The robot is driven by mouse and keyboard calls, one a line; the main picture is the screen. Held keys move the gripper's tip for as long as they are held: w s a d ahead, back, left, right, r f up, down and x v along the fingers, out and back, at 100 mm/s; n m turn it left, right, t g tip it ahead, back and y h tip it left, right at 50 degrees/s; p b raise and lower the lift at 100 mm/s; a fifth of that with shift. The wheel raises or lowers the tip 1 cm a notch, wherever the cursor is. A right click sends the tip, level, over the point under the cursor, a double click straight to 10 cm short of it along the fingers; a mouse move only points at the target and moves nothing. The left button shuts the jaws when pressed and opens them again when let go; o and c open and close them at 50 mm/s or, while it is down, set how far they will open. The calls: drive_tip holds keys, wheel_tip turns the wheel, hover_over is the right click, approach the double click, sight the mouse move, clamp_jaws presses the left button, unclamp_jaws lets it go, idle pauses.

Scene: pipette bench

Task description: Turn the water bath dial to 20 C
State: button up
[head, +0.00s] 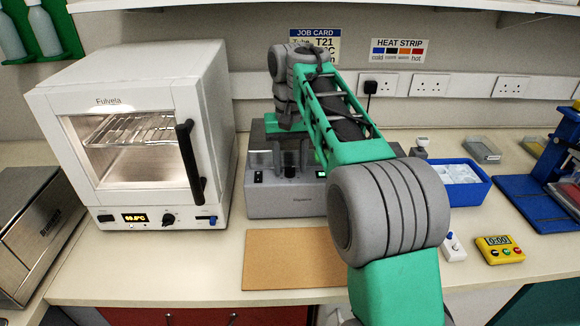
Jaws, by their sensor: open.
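The water bath (268,199) is a grey box with a clear upper part, standing at the middle of the bench against the wall. A small dark dial (290,171) shows on its front panel. A lit green spot at the panel's right is mostly covered by my arm, so I cannot read the setting. My gripper (290,155) points down at the bath, its fingers open and close above the dial in the picture. I cannot tell whether they touch it. Nothing shows between the fingers.
A white oven (205,150) with a dark handle and lit display stands left of the bath. A brown mat (285,270) lies in front. A blue ice tray (470,200), yellow timer (499,249) and blue rack stand at right. A job card (313,42) hangs behind.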

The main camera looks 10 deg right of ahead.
drive_tip(key=shift+c, duration=0.4)
clamp_jaws()
drive_tip(key=shift+n, duration=0.3)
drive_tip(key=n, duration=1.2)
drive_tip(key=shift+p, duration=0.35)
drive_tip(key=shift+n, duration=2.2)
